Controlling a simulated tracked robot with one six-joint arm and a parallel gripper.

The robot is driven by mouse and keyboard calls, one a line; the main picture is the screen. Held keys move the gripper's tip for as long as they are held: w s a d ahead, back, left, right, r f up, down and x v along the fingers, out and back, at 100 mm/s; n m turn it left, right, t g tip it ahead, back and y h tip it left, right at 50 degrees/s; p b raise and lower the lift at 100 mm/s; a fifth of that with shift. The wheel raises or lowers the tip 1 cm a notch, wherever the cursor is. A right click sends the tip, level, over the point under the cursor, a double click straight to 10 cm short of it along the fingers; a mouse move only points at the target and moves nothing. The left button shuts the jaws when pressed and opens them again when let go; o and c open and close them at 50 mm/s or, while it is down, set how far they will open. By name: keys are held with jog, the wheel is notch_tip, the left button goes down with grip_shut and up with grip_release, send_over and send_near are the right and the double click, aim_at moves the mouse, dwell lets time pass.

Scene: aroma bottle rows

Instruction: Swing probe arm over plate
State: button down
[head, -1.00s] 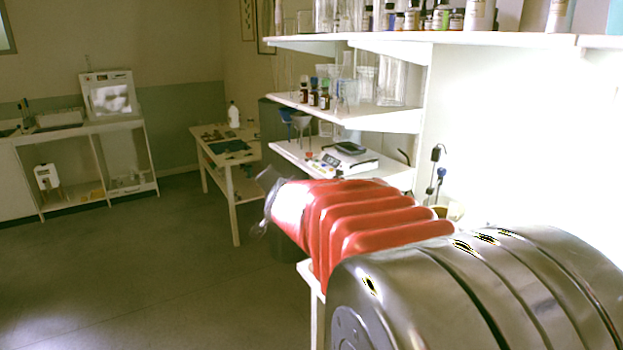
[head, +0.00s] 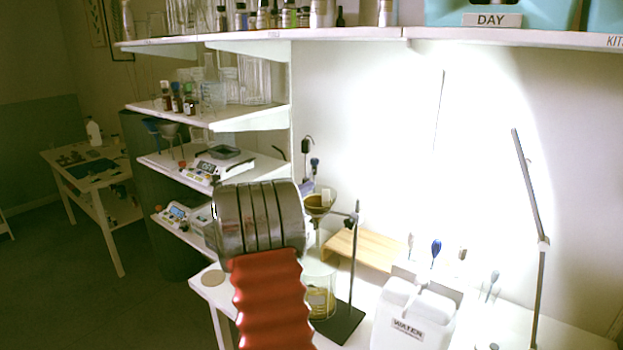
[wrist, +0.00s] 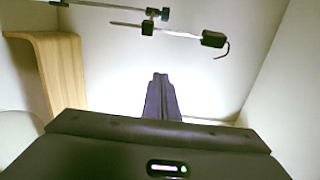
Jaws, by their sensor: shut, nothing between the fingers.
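My gripper (wrist: 162,97) shows in the wrist view with its dark fingers shut and nothing between them. Ahead of it and higher in that view is a thin metal rod with a dark clamp and a dark end piece with a short hooked wire (wrist: 213,39), which looks like the probe arm. The fingers are apart from it. In the head view, a dark upright stand (head: 353,260) with a small clamp rises from a flat black base. My arm hides my gripper there. I cannot tell which surface is the plate.
A wooden riser (head: 372,247) stands behind the black stand; a wooden piece (wrist: 62,75) also shows at left in the wrist view. A glass beaker (head: 320,300), a white water container (head: 412,318) and a lamp arm (head: 541,210) crowd the bench. Shelves with instruments stand left.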

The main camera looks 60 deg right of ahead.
jog(key=shift+s+d+f, duration=0.1)
jog(key=shift+s, duration=0.1)
jog(key=shift+d, duration=0.1)
jog(key=w+d, duration=0.2)
jog(key=d, duration=0.7)
jog(key=shift+w, duration=0.4)
jog(key=shift+w+a, duration=0.15)
jog(key=shift+w, duration=0.05)
dwell(0.4)
